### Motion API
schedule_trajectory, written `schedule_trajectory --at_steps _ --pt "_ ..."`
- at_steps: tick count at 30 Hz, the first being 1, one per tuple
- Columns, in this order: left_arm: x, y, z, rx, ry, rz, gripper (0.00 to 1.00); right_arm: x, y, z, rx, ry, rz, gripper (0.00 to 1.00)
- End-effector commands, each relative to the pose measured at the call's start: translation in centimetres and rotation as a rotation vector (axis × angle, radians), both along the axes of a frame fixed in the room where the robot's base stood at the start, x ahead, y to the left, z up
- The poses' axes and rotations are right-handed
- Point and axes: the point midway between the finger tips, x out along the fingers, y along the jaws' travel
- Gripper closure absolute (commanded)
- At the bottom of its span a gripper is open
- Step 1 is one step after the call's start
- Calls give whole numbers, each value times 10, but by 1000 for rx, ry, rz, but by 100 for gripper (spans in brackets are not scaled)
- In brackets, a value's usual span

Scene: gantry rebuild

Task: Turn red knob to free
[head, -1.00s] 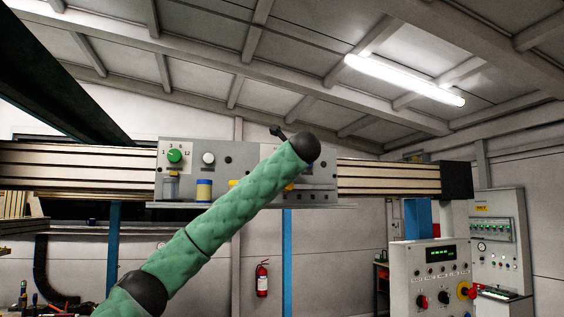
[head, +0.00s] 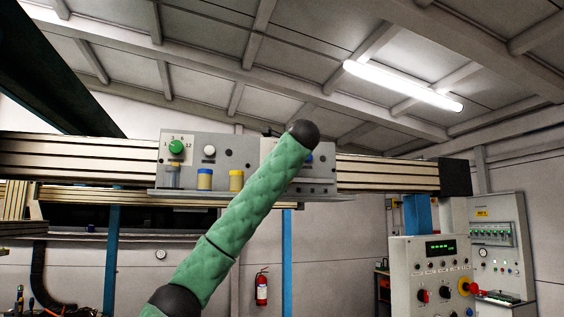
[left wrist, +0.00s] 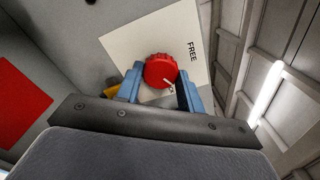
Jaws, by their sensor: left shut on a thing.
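The red knob (left wrist: 160,66) is ribbed and sits on a white plate (left wrist: 128,48) in the left wrist view. The word FREE is printed on the plate to the right of the knob. A white mark on the knob points down and to the right in that view, not at the word. My left gripper (left wrist: 160,84) is shut on the knob, one blue finger on each side. In the head view my green left arm covers the knob and gripper. My right gripper is not in view.
The grey panel (head: 228,172) on the gantry beam carries a green knob (head: 177,147), a white knob (head: 209,151) and yellow-and-blue cups (head: 204,180) on a ledge. A red patch (left wrist: 20,98) shows at left in the wrist view. A control cabinet (head: 437,280) stands at right.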

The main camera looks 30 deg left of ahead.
Motion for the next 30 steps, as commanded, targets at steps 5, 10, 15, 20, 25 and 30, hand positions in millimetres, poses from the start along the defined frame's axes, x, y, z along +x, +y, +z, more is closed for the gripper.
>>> schedule_trajectory --at_steps 5,10,15,20,25,30 --pt "1 -2 -7 -108 -123 -2 85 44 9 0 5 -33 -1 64" --pt "1 -2 -7 -214 -245 -2 85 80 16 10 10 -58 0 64" --pt "1 -2 -6 -319 -368 -1 85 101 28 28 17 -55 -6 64" --pt "1 -2 -6 -418 -481 -1 85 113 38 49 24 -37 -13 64" --pt "1 -2 -5 -512 -594 -1 85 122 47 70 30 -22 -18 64" --pt "1 -1 -5 -592 -686 1 85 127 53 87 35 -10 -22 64"
